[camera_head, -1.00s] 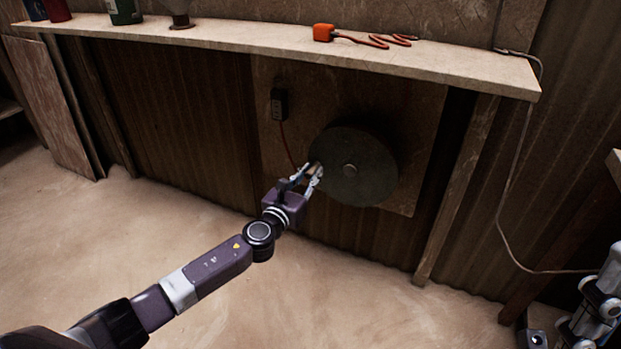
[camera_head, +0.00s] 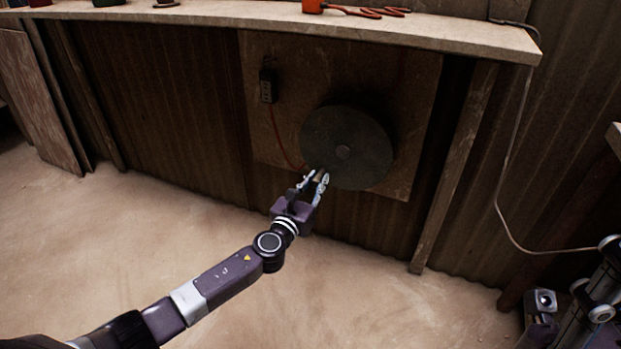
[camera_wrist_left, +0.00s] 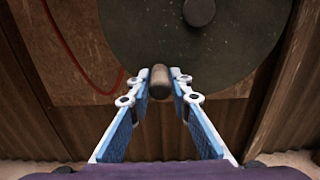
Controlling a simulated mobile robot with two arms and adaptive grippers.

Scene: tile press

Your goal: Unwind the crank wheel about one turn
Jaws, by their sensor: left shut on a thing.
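The crank wheel (camera_head: 352,135) is a dark round disc with a small hub (camera_head: 343,152) at its centre, mounted on a wooden panel under the shelf. It also fills the top of the left wrist view (camera_wrist_left: 228,45). My left gripper (camera_head: 318,178) is at the wheel's lower left edge. In the left wrist view its blue-padded fingers (camera_wrist_left: 160,88) are shut around the wheel's short handle peg (camera_wrist_left: 159,80). The peg's tip points toward the camera. My right gripper (camera_head: 543,302) shows partly at the lower right, away from the wheel; its jaws are unclear.
A shelf (camera_head: 440,38) runs above the wheel, with an orange box (camera_head: 313,6) and cable on it. A small switch box (camera_head: 268,86) with a red cable is left of the wheel. A post (camera_head: 457,165) stands to the right. The floor (camera_head: 130,240) in front is clear.

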